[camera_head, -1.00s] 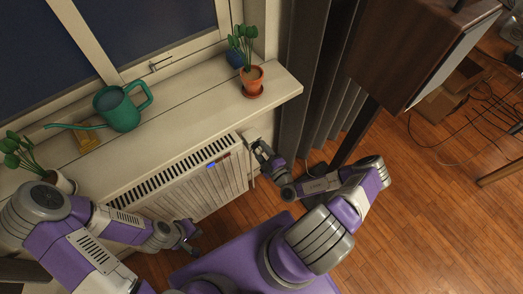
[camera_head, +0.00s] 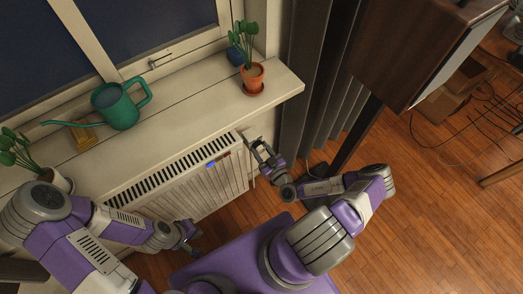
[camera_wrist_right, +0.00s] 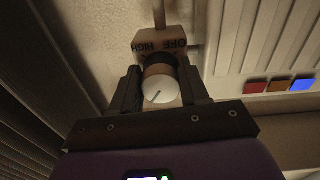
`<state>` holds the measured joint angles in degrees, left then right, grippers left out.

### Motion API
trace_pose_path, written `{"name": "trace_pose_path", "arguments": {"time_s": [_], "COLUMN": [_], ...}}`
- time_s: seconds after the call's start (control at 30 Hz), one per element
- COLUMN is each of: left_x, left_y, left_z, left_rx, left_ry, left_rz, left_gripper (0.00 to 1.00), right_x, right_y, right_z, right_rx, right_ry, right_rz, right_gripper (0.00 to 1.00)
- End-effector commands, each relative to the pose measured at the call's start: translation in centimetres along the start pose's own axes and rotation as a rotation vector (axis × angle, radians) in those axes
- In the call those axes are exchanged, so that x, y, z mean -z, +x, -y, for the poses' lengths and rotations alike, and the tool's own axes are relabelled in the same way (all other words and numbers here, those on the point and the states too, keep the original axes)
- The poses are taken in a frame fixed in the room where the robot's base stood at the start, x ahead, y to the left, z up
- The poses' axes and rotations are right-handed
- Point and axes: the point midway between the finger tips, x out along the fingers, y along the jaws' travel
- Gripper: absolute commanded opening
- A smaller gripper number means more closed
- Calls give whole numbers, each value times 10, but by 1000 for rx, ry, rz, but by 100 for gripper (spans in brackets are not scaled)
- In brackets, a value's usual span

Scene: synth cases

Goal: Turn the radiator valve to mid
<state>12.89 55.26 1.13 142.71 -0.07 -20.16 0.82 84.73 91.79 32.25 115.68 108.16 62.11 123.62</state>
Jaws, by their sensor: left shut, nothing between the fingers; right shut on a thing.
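The radiator valve knob (camera_wrist_right: 160,92) shows in the right wrist view, with a pale round face, a thin dark line pointing to the lower left, and a dark ring behind it. Its pale housing (camera_wrist_right: 150,44) carries the words OFF and HIGH. My right gripper (camera_head: 262,152) is at the radiator's right end, its fingers shut on the knob from both sides. The fingers hide the knob's sides, and the knob cannot be made out in the head view. My left gripper (camera_head: 188,240) is shut and empty, low in front of the radiator (camera_head: 238,180).
Red, orange and blue squares (camera_wrist_right: 302,84) sit on the radiator; the blue is brightest. The windowsill (camera_head: 190,100) above holds a green watering can (camera_head: 122,110) and a potted plant (camera_head: 252,78). A dark curtain (camera_head: 300,80) hangs close to the right gripper.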

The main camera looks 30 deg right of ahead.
Motion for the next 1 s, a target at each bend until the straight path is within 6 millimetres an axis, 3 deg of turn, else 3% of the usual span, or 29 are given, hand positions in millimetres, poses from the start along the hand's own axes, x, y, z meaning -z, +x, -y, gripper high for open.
{"name": "trace_pose_path", "arguments": {"time_s": [0.4, 0.9, 0.93, 1.0], "left_x": [0, 0, 0, 0], "left_y": [3, 3, 3, 3], "left_z": [1, 1, 1, 1], "left_rx": [0, 0, 0, 0], "left_ry": [0, 0, 0, 0], "left_rz": [0, 0, 0, 0], "left_gripper": [0, 0, 0, 0], "right_x": [-2, -2, -2, -2], "right_y": [-2, -1, -1, -1], "right_z": [4, 4, 4, 4], "right_rx": [6, 7, 7, 6], "right_ry": [165, 179, 179, 178], "right_rz": [13, 13, 13, 12], "right_gripper": [14, 14, 49, 60]}}
